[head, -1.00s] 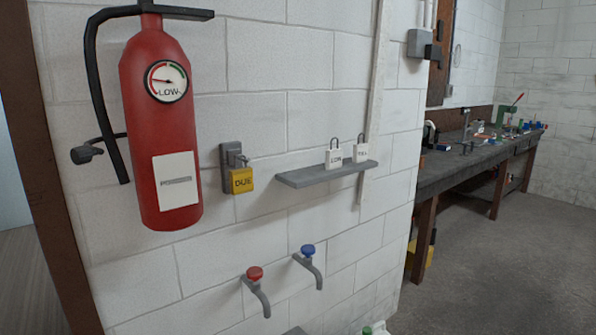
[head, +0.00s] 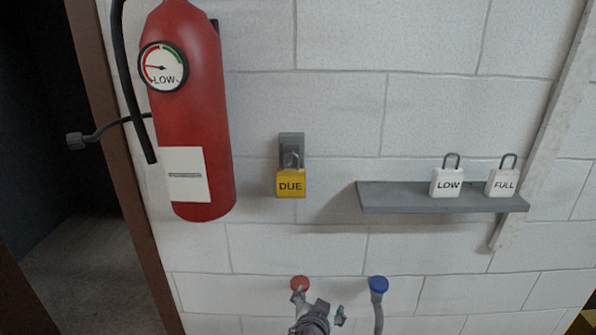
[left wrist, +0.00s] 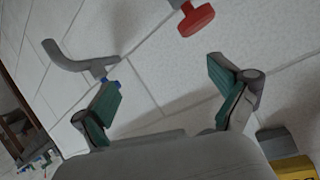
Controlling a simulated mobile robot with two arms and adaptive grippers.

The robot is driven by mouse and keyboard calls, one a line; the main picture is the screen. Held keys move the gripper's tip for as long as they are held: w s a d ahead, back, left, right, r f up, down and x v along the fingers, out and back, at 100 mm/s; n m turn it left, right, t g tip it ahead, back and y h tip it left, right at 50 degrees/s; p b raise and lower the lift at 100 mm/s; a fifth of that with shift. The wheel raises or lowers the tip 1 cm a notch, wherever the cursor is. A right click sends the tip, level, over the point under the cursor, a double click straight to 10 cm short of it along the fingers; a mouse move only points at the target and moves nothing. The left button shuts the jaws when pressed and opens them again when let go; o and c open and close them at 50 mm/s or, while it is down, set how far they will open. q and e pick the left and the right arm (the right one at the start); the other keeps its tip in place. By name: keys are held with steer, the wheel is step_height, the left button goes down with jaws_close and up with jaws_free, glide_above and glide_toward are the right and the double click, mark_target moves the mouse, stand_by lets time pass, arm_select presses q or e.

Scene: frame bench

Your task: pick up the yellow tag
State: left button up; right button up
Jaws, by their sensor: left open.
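The yellow tag (head: 290,184), marked DUE, hangs by its shackle from a grey wall bracket (head: 291,143), right of the fire extinguisher. In the left wrist view a cut-off yellow part of the tag (left wrist: 296,169) shows at the lower right corner. My left gripper (head: 319,304) is below the tag in the head view, in front of the wall near the taps. Its two green-padded fingers (left wrist: 167,88) are spread apart with nothing between them. My right gripper is not in view.
A red fire extinguisher (head: 193,115) with a LOW gauge hangs to the left. A grey shelf (head: 400,202) at the right holds white tags LOW (head: 447,184) and FULL (head: 503,184). A red-knobbed tap (head: 300,283) and a blue-knobbed tap (head: 378,285) stick out below. A doorway is at the left.

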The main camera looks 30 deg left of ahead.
arm_select(q)
step_height(320, 180, up, 12)
steer(key=a+f+n+t+y, duration=0.1)
steer(key=n+t+y, duration=0.1)
steer(key=n+t+y+p, duration=0.1)
steer(key=n+y+p, duration=0.1)
steer(key=n+y, duration=0.15)
glide_toward(290, 179)
steer(key=shift+n+h, duration=0.25)
steer(key=p+x, duration=0.2)
steer(key=x, duration=0.2)
steer(key=shift+w+a+f, duration=0.1)
steer(key=shift+w+a, duration=0.15)
steer(key=shift+w, duration=0.05)
steer(key=shift+w+a+f, duration=0.1)
steer(key=shift+w+a, duration=0.2)
steer(key=shift+w, duration=0.25)
steer(key=shift+w+a+r+p, duration=0.1)
steer(key=shift+w+r+p, duration=0.1)
steer(key=shift+p, duration=0.35)
steer(key=p+x, duration=0.2)
steer(key=x, duration=0.1)
steer(key=shift+w+a+r, duration=0.1)
steer(key=shift+w+a, duration=0.45)
steer(key=shift+w, duration=0.15)
steer(key=shift+d, duration=0.1)
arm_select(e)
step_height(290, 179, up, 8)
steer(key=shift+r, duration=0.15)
